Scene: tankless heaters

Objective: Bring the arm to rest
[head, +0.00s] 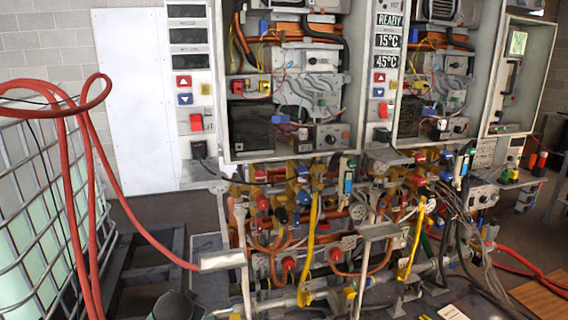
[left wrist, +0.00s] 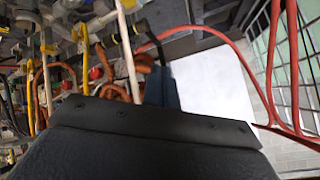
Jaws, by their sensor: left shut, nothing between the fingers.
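My left gripper (left wrist: 160,88) shows in the left wrist view as a narrow blue-grey piece beyond the broad dark wrist housing. It is shut and holds nothing. Behind it in that view are pipes, a yellow hose and a pale panel. In the head view a dark rounded part at the bottom edge looks like part of my arm, and the gripper's fingers cannot be made out there. My right gripper is in neither view.
Two open heater cabinets (head: 222,80) hang at centre, with dense pipes and yellow hoses (head: 312,235) below. A caged tank (head: 35,215) and looping red hose (head: 150,238) stand at left. A white panel (head: 135,100) is behind. Dark floor shows at lower left.

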